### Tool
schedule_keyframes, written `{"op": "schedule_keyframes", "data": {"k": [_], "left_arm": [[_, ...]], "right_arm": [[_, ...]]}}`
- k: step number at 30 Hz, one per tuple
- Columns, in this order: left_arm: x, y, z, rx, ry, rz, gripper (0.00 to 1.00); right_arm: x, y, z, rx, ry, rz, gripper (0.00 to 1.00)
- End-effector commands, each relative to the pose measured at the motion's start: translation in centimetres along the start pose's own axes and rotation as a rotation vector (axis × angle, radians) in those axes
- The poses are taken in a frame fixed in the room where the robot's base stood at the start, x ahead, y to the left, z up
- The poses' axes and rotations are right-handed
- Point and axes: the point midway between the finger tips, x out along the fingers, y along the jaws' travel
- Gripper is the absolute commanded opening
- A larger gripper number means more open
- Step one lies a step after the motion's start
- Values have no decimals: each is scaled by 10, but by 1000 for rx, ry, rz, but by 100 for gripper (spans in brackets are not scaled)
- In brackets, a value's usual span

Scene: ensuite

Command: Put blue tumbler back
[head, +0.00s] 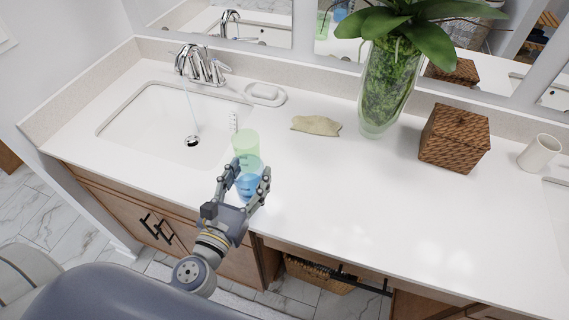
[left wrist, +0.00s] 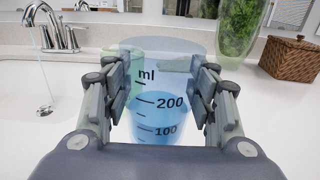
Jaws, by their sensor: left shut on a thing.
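The blue tumbler (head: 249,184) stands upright at the front of the white counter, right of the sink. It is see-through blue with dark ml marks, and blue shows in its lower part. My left gripper (head: 251,181) is shut on it, with a finger on each side. In the left wrist view the tumbler (left wrist: 160,105) sits between the two fingers (left wrist: 160,98). A green tumbler (head: 245,142) stands just behind it and is partly hidden by it in the left wrist view (left wrist: 122,72). I cannot tell whether the blue tumbler touches the counter. My right gripper is not in view.
Water runs from the faucet (head: 201,64) into the sink (head: 150,123). The counter's front right is clear.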

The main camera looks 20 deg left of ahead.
Motion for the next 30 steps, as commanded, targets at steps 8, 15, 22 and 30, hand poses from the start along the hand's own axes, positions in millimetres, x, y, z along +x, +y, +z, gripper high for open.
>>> {"op": "schedule_keyframes", "data": {"k": [8,15,22,30], "left_arm": [[51,-34,-2,-3,-3,1,29],[79,-54,-8,-1,-2,1,29],[81,-56,-27,1,0,1,29],[81,-55,-45,0,0,1,29]], "right_arm": [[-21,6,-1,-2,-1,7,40],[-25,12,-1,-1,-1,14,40],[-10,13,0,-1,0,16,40],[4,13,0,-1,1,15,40]]}}
